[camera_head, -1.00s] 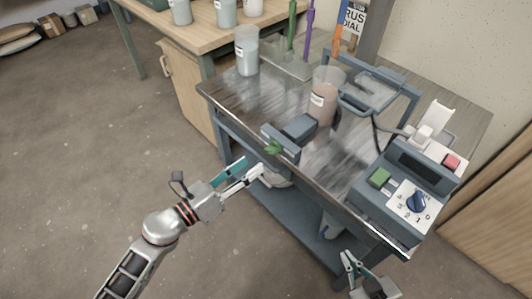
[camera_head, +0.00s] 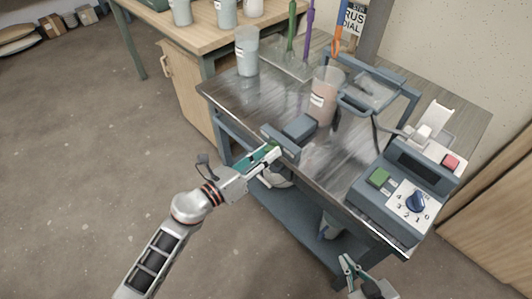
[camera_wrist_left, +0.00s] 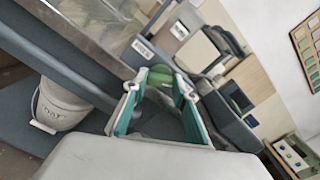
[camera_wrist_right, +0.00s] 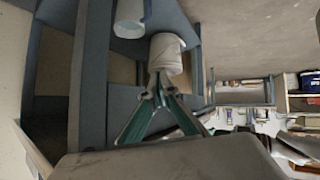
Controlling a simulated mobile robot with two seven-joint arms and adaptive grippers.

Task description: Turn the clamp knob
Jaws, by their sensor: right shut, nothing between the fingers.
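The green clamp knob (camera_wrist_left: 160,76) sits on the front of the grey clamp (camera_head: 281,141) at the table's front-left edge. My left gripper (camera_head: 271,154) has reached the knob and hides most of it in the head view. In the left wrist view, its fingers (camera_wrist_left: 158,94) are spread on either side of the knob, with gaps visible between knob and fingers. My right gripper (camera_head: 348,270) is low, in front of the table's near right corner. In the right wrist view, its fingertips (camera_wrist_right: 160,88) meet with nothing between them.
The metal-topped table (camera_head: 236,92) carries a pinkish beaker (camera_head: 323,95), a pale beaker (camera_head: 247,52) and a control box with a dial (camera_head: 416,202). A white bucket (camera_wrist_left: 60,105) stands on the lower shelf (camera_head: 285,215). Open floor lies to the left.

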